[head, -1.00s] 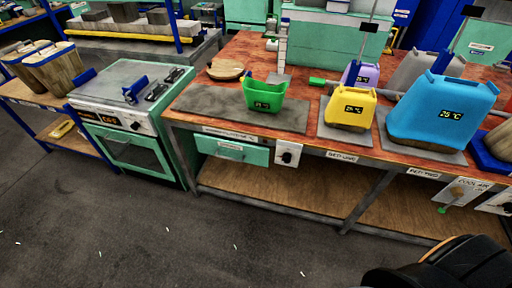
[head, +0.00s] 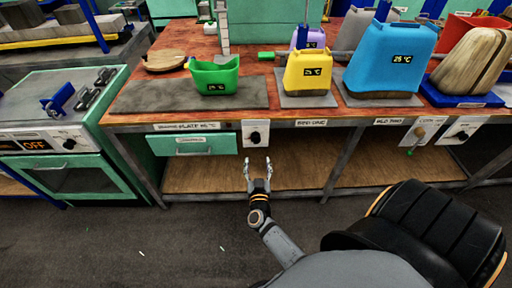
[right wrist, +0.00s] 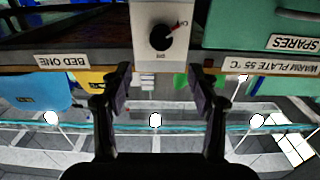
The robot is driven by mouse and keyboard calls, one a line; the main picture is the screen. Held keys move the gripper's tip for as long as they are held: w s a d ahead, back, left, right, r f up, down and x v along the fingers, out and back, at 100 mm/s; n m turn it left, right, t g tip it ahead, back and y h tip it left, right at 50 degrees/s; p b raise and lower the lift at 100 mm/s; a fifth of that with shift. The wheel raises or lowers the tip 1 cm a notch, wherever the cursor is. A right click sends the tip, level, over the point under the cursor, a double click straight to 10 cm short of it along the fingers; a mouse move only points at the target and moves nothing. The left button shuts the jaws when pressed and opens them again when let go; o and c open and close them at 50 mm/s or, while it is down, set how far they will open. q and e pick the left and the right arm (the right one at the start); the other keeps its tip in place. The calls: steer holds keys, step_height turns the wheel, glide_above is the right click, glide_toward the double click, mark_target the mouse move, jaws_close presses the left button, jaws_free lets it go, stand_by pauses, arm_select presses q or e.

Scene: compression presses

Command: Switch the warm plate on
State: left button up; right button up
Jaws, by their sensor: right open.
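The warm plate (head: 135,95) is a flat grey slab on the red-brown bench, with a green bin (head: 214,76) reading 25 °C on it. Its "WARM PLATE 55 °C" label (head: 187,126) is on the bench's front edge. A black rotary knob (head: 255,138) on a white switch panel sits right of the drawer. In the right wrist view, which is upside down, the knob (right wrist: 161,37) has a red mark. My right gripper (head: 258,163) is open and empty, below and in front of the knob, apart from it. My left gripper is not in view.
Yellow (head: 307,72) and blue (head: 391,60) containers stand on their own plates to the right. The "SPARES" drawer (head: 193,144) is left of the panel. An oven (head: 60,130) stands at the left. The lower shelf (head: 210,177) looks bare.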

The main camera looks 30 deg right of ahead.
mark_target(256, 140)
steer(key=b+x, duration=0.1)
steer(key=x, duration=0.9)
steer(key=shift+w, duration=0.25)
steer(key=c, duration=1.1)
